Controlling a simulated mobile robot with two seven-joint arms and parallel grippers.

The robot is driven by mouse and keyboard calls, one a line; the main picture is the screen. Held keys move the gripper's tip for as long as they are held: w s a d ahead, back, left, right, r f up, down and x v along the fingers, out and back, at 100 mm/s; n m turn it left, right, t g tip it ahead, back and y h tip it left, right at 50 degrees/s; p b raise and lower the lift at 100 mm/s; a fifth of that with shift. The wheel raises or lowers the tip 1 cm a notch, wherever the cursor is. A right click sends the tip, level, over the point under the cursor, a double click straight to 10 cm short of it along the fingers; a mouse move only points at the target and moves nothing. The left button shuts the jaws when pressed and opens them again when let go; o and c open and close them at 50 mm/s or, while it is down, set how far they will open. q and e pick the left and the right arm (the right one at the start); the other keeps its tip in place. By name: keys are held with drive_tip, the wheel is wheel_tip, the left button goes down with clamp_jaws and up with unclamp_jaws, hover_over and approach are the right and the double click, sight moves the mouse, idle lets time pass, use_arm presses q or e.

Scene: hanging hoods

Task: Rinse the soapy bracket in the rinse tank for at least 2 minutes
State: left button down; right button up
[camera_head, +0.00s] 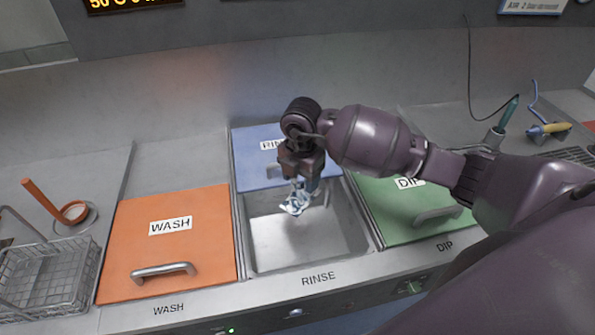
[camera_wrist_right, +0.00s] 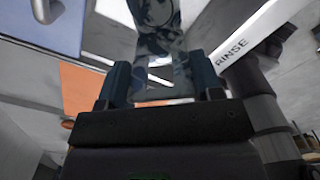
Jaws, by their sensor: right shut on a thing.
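The bracket (camera_head: 296,200), pale with white suds on it, hangs from my right gripper (camera_head: 302,180), which is shut on it. It is over the open part of the rinse tank (camera_head: 280,244); I cannot tell how deep it sits. In the right wrist view the bracket (camera_wrist_right: 158,45) stands between the two fingers (camera_wrist_right: 160,85), with foamy patches and a hole. The blue rinse lid (camera_head: 262,172) is at the back of the tank, leaving the front part open. My left gripper is not in view.
The orange wash lid (camera_head: 200,250) covers the left tank. The green dip lid (camera_head: 400,212) covers the right tank, partly behind my right arm. A wire basket (camera_head: 45,280) stands at far left. A teal-handled tool (camera_head: 508,115) and a yellow-handled tool (camera_head: 548,130) are at right.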

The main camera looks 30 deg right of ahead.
sight(301, 198)
wheel_tip(301, 198, down, 2)
drive_tip(key=shift+s+f+b, duration=0.1)
drive_tip(key=shift+b, duration=0.7)
wheel_tip(301, 198, down, 2)
drive_tip(key=shift+f+b, duration=0.15)
drive_tip(key=shift+b, duration=0.7)
drive_tip(key=shift+f+b, duration=0.75)
drive_tip(key=shift+f, duration=0.6)
drive_tip(key=shift+f+b, duration=0.7)
drive_tip(key=shift+f, duration=0.75)
wheel_tip(301, 198, down, 12)
drive_tip(key=b, duration=0.5)
